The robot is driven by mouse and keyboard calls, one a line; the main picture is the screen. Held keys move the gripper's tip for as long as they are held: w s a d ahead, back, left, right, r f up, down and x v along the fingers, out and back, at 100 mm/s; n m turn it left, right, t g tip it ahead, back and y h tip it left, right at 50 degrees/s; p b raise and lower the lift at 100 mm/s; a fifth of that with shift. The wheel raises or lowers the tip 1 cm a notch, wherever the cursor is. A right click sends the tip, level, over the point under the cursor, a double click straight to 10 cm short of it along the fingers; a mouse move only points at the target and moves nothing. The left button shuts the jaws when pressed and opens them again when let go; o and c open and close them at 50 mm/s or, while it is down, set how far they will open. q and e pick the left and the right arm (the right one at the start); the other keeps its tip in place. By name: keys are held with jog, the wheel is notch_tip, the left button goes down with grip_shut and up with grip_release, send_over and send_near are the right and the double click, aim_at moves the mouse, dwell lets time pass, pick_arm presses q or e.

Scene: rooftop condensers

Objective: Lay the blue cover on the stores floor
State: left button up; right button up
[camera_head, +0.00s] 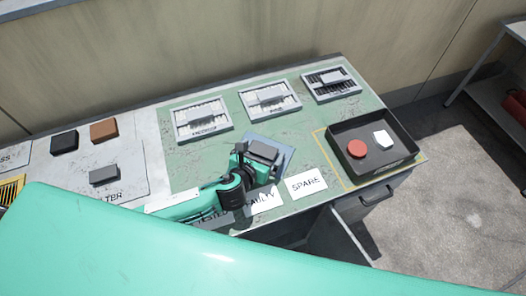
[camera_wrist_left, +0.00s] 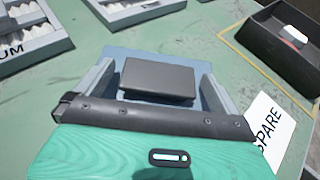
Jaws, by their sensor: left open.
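The only blue thing I see is a flat blue-grey panel (camera_head: 286,163) on the green bench top. It also shows in the left wrist view (camera_wrist_left: 120,55); I cannot tell whether it is the blue cover. A dark grey block (camera_wrist_left: 157,78) lies over the panel. My left gripper (camera_wrist_left: 160,92) is open, its two fingers standing on either side of the block, apart from it at least on the right. In the head view my left gripper (camera_head: 260,160) hides much of the panel. No place marked as the stores floor can be read. My right gripper is out of view.
Three grey framed racks (camera_head: 202,119) stand along the back. A black tray (camera_head: 335,150) at right holds a red disc (camera_head: 357,149) and a white piece (camera_head: 383,139). A SPARE card (camera_head: 307,184) lies at the front edge. Black, brown and grey blocks (camera_head: 103,175) lie at left.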

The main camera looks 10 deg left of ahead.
pick_arm(q)
jog(key=c, duration=1.1)
jog(key=shift+r, duration=0.15)
